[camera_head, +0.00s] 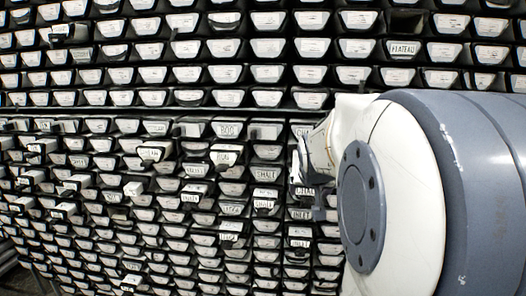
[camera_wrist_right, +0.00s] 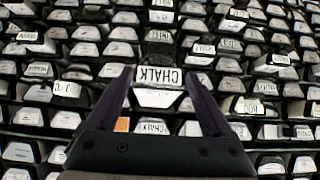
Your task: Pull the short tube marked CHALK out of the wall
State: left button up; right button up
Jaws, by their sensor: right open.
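A tube end marked CHALK (camera_wrist_right: 160,77) shows upside down in the right wrist view, with a pale end face (camera_wrist_right: 157,98) beside its label. My right gripper (camera_wrist_right: 160,80) is open, its two dark fingers on either side of this tube in the picture. I cannot tell whether they touch it. In the head view a label reading CHAL (camera_head: 305,191) is partly hidden by my right gripper (camera_head: 312,205). Other CHALK labels show in the wrist view, one above (camera_wrist_right: 161,17) and one between the finger bases (camera_wrist_right: 152,127). My left gripper is not in view.
The wall is a dense rack of pale tube ends in dark slots. Several stick out, such as one marked ROD (camera_wrist_right: 255,107) and a white one (camera_head: 135,188). A tube marked PLATEAU (camera_head: 400,49) sits higher up.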

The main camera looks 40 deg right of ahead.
jog(key=p+v, duration=0.8)
jog(key=p, duration=0.2)
jog(key=a+f+n+g+y, duration=0.1)
jog(key=a+f+n+y, duration=0.25)
jog(key=a, duration=0.75)
jog(key=a+f+n+g+y, duration=0.15)
jog(key=a+f+n, duration=0.3)
jog(key=a, duration=0.75)
jog(key=s+a+f+n+g+y, duration=0.2)
jog(key=s+a+n+g, duration=0.2)
jog(key=s+a+n, duration=0.3)
jog(key=s+a, duration=0.5)
jog(key=s, duration=0.1)
jog(key=shift+s+a+f+n, duration=0.3)
jog(key=shift+s+a+n, duration=0.1)
